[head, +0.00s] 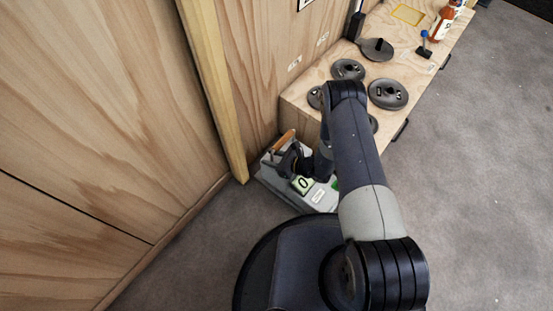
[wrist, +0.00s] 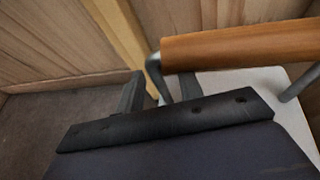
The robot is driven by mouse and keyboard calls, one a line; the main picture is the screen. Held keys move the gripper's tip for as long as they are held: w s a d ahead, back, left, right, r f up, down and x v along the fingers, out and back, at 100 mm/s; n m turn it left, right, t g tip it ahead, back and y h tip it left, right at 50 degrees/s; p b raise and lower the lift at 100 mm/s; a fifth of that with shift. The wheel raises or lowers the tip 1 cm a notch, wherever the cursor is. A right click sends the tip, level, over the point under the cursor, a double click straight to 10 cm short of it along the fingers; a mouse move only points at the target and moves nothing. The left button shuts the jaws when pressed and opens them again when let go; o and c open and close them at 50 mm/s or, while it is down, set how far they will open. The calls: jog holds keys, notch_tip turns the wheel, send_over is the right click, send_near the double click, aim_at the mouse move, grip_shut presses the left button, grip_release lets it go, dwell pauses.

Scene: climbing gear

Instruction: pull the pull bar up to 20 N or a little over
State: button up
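The pull bar (head: 283,141) is an orange-brown wooden handle on a light grey scale unit (head: 269,176) on the floor, against the wooden wall. A small display (head: 303,185) on the unit reads 0. In the wrist view the pull bar (wrist: 240,46) crosses the upper right, with bent metal side struts. My gripper (wrist: 160,80) is open, its two dark fingers apart. They appear near the bar's left end, with the left strut (wrist: 156,75) showing between them. Whether a finger touches the bar cannot be told. In the head view my gripper (head: 292,158) partly hides the unit.
A wooden bench (head: 297,97) stands behind the unit, with several dark weight plates (head: 388,94) and a bottle (head: 443,24) on it. A pale wooden post (head: 212,90) rises just left of the unit. Grey floor (head: 470,190) is clear on the right.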

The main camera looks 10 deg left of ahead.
jog(key=shift+c, duration=0.5)
grip_shut()
jog(key=shift+r+p, duration=0.85)
jog(key=shift+r, duration=0.6)
dwell(0.9)
jog(key=shift+f+b, duration=1.4)
jog(key=shift+b, duration=0.05)
jog(key=shift+o, duration=0.5)
grip_release()
jog(key=p+v, duration=0.3)
jog(key=v, duration=0.8)
jog(key=shift+a, duration=0.15)
